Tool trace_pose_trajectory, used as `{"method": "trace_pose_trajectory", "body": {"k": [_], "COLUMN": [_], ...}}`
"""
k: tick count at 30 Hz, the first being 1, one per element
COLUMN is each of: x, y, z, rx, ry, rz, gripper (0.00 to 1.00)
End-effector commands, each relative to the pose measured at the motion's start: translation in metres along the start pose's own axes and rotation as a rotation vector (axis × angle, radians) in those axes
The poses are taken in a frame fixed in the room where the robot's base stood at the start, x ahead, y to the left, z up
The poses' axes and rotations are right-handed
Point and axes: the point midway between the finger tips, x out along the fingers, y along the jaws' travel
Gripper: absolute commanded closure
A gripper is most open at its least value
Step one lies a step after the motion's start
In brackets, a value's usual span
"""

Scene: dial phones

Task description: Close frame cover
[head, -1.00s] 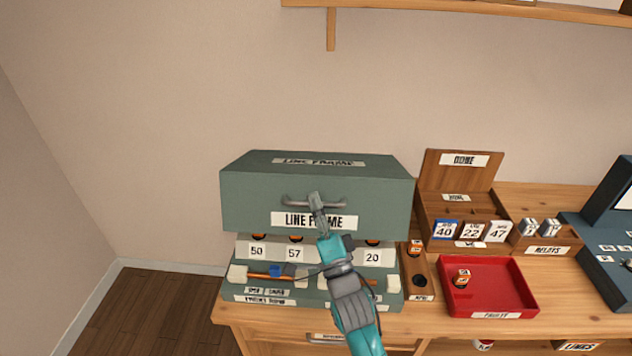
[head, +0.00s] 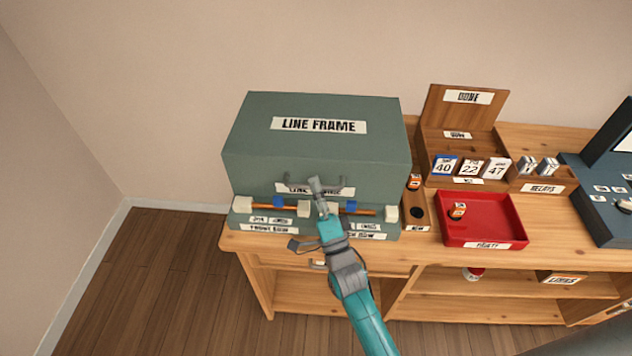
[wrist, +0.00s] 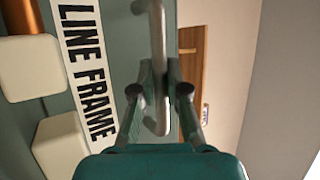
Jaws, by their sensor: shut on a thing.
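The frame cover (head: 310,125) is a grey-green box lid labelled LINE FRAME. It sits low over the line frame base (head: 245,220) on the wooden bench, and the numbered cards under it are hidden. Whether its front edge touches the base is hard to tell. My gripper (head: 317,186) is at the cover's front and shut on the grey bar handle (head: 300,183). In the wrist view my gripper (wrist: 160,95) has its fingers either side of the handle (wrist: 155,40), beside the front label (wrist: 85,70).
White blocks (head: 243,204) and orange rods with blue parts lie along the base's front ledge, close below the cover. To the right are a red tray (head: 480,235), a wooden box with number cards (head: 468,150) and a relays box (head: 545,185). Floor is clear at left.

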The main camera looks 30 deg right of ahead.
Motion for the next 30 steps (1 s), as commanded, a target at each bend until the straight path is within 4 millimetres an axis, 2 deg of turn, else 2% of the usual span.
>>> {"method": "trace_pose_trajectory", "body": {"k": [1, 8, 9, 10, 30], "x": [-0.0049, -0.0060, -0.0061, -0.0062, -0.0032], "y": [0.0077, 0.0084, 0.0085, 0.0086, 0.0036], "z": [0.0018, 0.0022, 0.0023, 0.0023, 0.0012], "rx": [0.001, 0.001, 0.001, 0.001, 0.000], "ry": [-0.005, -0.006, -0.006, -0.006, -0.003], "rz": [0.020, 0.023, 0.023, 0.024, 0.010], "gripper": [1.00, 1.00, 0.80, 0.75, 0.75]}}
